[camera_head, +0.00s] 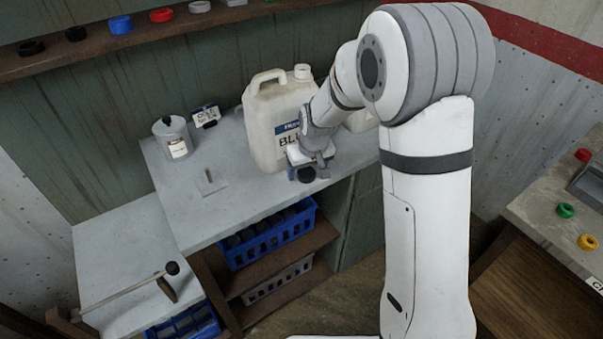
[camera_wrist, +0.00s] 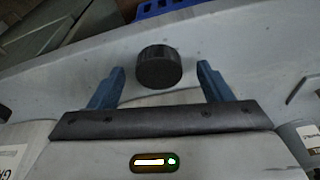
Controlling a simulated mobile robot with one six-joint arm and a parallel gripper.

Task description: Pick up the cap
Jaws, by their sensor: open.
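A round black cap (camera_wrist: 158,67) lies on the grey bench top in the wrist view. My gripper (camera_wrist: 160,82) is open, with one blue finger to the left of the cap and one to the right. The cap sits just beyond or level with the fingertips, and I see a gap on both sides. In the head view my gripper (camera_head: 306,172) is low over the front edge of the bench (camera_head: 240,207), in front of a large white jug. The cap is hard to tell from the dark fingers there.
The white jug (camera_head: 268,135) stands close behind my gripper. A grey canister (camera_head: 172,138) and small sign (camera_head: 206,116) stand farther left. A blue crate (camera_head: 270,238) is below the bench. A shelf (camera_head: 95,47) holds several caps; more caps lie on the right table (camera_head: 545,215).

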